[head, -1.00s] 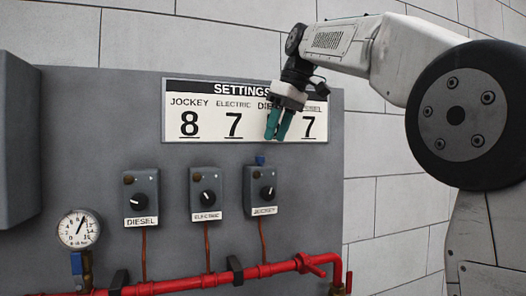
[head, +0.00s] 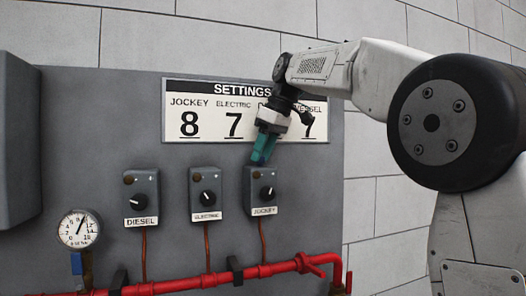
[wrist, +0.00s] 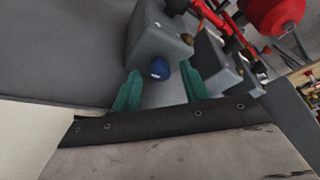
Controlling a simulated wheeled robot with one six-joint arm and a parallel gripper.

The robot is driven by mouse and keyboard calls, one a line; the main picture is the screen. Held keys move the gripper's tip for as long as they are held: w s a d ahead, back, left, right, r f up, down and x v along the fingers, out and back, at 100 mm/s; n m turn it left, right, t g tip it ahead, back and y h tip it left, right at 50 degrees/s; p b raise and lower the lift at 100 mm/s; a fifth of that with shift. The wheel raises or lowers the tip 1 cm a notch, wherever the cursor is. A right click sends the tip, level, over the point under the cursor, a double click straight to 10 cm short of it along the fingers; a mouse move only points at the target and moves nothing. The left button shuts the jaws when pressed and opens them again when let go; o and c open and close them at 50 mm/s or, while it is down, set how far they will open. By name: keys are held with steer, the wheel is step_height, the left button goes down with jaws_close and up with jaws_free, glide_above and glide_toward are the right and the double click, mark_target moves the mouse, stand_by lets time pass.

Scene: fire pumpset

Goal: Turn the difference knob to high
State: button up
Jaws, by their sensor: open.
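No label reading "difference" can be made out. A small blue knob (wrist: 160,70) sits on top of the grey box labelled JOCKEY (head: 264,190). In the head view my fingers hide it. My gripper (head: 262,160) points down just above that box, with teal fingers. In the wrist view my gripper (wrist: 159,90) is open, and the blue knob shows between and just beyond the fingertips; I cannot tell whether they touch it. The jockey box has a black front dial (head: 266,193).
The ELECTRIC box (head: 205,192) and DIESEL box (head: 141,195) stand to the left, each with a dial. A settings sign (head: 210,112) hangs behind my gripper. A red pipe (head: 200,281) runs below, and a pressure gauge (head: 79,229) is at lower left.

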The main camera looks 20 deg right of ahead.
jaws_close()
steer(key=m+t+h, duration=0.1)
steer(key=m, duration=0.2)
steer(key=shift+s+a+m, duration=0.1)
steer(key=shift+a+m, duration=0.05)
steer(key=shift+m, duration=0.25)
steer(key=m+h, duration=0.1)
steer(key=m, duration=0.1)
steer(key=m+h, duration=0.1)
steer(key=m, duration=0.1)
steer(key=shift+a+m, duration=0.2)
steer(key=shift+m, duration=0.1)
steer(key=m, duration=0.2)
steer(key=m+h, duration=0.1)
steer(key=m, duration=0.1)
steer(key=shift+a+h, duration=0.15)
steer(key=shift+h, duration=0.15)
steer(key=m+h, duration=0.1)
steer(key=m, duration=0.3)
steer(key=shift+a+m+g, duration=0.15)
steer(key=shift+m+g, duration=0.15)
steer(key=shift+g, duration=0.1)
steer(key=shift+h, duration=0.3)
